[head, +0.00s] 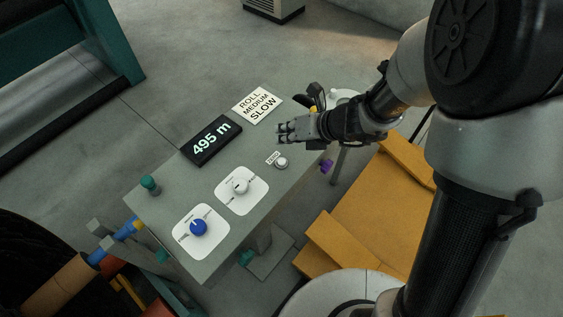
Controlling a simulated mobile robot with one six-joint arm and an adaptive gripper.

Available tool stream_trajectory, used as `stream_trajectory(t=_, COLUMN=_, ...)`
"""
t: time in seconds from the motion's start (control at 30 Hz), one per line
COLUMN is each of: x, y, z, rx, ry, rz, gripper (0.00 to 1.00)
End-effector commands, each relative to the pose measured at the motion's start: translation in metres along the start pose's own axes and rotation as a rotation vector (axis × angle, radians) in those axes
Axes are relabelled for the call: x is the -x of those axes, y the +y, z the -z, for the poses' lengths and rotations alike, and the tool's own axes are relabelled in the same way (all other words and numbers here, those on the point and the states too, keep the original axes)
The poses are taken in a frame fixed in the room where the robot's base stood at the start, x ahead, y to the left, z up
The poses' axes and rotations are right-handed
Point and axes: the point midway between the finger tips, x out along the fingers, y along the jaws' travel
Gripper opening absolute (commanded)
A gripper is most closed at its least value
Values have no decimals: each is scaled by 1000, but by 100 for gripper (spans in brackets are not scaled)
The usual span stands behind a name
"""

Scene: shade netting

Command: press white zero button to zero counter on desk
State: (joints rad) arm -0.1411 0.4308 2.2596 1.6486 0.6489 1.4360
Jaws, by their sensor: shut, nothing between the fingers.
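The desk (206,183) is a grey slanted top on a post. The counter (211,140) is a black display reading "495 m" at its back edge. The white zero button (281,163) is small and round, beside a small white label (272,157) whose lettering is too small to read surely. My gripper (281,133) is shut and empty, its fingers pointing left above the right part of the desk. In the picture it is just above the button and apart from it. Its height over the desk is hard to tell.
A white knob (240,187) and a blue knob (198,227) sit on white plates. A green button (149,183) stands at the left corner. A sign (258,105) reads "ROLL MEDIUM SLOW". A yellow-orange box (360,215) stands to the right. Open floor lies behind the desk.

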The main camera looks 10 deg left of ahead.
Motion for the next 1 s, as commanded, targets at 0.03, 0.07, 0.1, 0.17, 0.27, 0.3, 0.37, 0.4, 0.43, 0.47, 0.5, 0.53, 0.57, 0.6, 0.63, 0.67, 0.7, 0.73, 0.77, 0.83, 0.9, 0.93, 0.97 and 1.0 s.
stream_trajectory(t=0.03, x=-8, y=-6, z=6, rx=-1, ry=1, rz=0, gripper=0)
stream_trajectory(t=0.07, x=-11, y=-8, z=8, rx=-1, ry=1, rz=0, gripper=0)
stream_trajectory(t=0.1, x=-15, y=-11, z=11, rx=-1, ry=1, rz=0, gripper=0)
stream_trajectory(t=0.17, x=-21, y=-16, z=16, rx=-1, ry=1, rz=0, gripper=0)
stream_trajectory(t=0.27, x=-32, y=-23, z=24, rx=-1, ry=1, rz=0, gripper=0)
stream_trajectory(t=0.3, x=-36, y=-26, z=27, rx=-1, ry=1, rz=0, gripper=0)
stream_trajectory(t=0.37, x=-41, y=-30, z=30, rx=-1, ry=1, rz=0, gripper=0)
stream_trajectory(t=0.4, x=-44, y=-32, z=32, rx=-1, ry=1, rz=0, gripper=0)
stream_trajectory(t=0.43, x=-45, y=-33, z=34, rx=-1, ry=1, rz=0, gripper=0)
stream_trajectory(t=0.47, x=-47, y=-34, z=35, rx=0, ry=1, rz=0, gripper=0)
stream_trajectory(t=0.5, x=-48, y=-35, z=36, rx=0, ry=1, rz=0, gripper=0)
stream_trajectory(t=0.53, x=-49, y=-36, z=36, rx=0, ry=1, rz=0, gripper=0)
stream_trajectory(t=0.57, x=-50, y=-36, z=36, rx=0, ry=1, rz=0, gripper=0)
stream_trajectory(t=0.6, x=-50, y=-36, z=37, rx=0, ry=1, rz=0, gripper=0)
stream_trajectory(t=0.63, x=-50, y=-36, z=36, rx=0, ry=1, rz=0, gripper=0)
stream_trajectory(t=0.67, x=-50, y=-36, z=36, rx=0, ry=0, rz=0, gripper=0)
stream_trajectory(t=0.7, x=-50, y=-36, z=36, rx=0, ry=0, rz=0, gripper=0)
stream_trajectory(t=0.73, x=-49, y=-36, z=36, rx=0, ry=0, rz=0, gripper=0)
stream_trajectory(t=0.77, x=-49, y=-36, z=36, rx=0, ry=0, rz=0, gripper=0)
stream_trajectory(t=0.83, x=-49, y=-36, z=36, rx=0, ry=0, rz=0, gripper=0)
stream_trajectory(t=0.9, x=-49, y=-36, z=36, rx=0, ry=0, rz=0, gripper=0)
stream_trajectory(t=0.93, x=-49, y=-36, z=36, rx=0, ry=0, rz=0, gripper=0)
stream_trajectory(t=0.97, x=-49, y=-36, z=36, rx=0, ry=0, rz=0, gripper=0)
stream_trajectory(t=1.0, x=-49, y=-36, z=36, rx=0, ry=0, rz=0, gripper=0)
